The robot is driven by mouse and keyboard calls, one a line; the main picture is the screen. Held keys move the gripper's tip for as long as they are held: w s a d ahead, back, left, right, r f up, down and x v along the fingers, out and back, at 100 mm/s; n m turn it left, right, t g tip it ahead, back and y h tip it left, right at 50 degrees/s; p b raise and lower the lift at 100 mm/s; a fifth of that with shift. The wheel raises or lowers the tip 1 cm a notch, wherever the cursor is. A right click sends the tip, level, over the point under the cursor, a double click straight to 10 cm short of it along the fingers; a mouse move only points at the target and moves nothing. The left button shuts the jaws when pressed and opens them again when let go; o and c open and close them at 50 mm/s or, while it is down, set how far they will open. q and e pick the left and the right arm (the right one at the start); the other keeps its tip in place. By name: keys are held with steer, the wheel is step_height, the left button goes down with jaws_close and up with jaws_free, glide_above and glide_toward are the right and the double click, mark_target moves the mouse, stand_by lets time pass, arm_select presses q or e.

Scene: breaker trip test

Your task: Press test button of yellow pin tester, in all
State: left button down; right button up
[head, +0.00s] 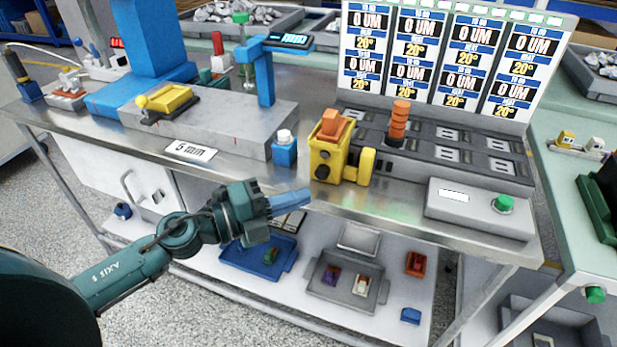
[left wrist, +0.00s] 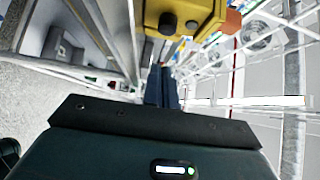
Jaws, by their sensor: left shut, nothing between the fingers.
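The yellow pin tester (head: 327,148) stands near the front edge of the steel bench, with an orange block on top, a dark round knob on its front and a yellow round part at its right. In the left wrist view the yellow tester (left wrist: 203,14) is at the top, with two dark round buttons facing the camera. My left gripper (head: 305,197) is shut and empty, in front of the bench edge and below and left of the tester, apart from it. It also shows in the left wrist view (left wrist: 163,72). My right gripper is in neither view.
A blue block with a white button (head: 284,152) stands left of the tester. An orange stacked cylinder (head: 398,122) stands on the grey slotted board behind. A grey box with a green button (head: 478,208) is at right. Trays (head: 316,280) lie on the lower shelf.

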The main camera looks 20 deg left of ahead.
mark_target(322, 173)
arm_select(q)
steer(key=w, duration=0.2)
steer(key=w+d, duration=0.1)
steer(key=w, duration=0.1)
steer(key=shift+w, duration=0.35)
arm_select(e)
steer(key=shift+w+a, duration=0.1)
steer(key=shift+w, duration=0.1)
arm_select(q)
steer(key=shift+w, duration=0.1)
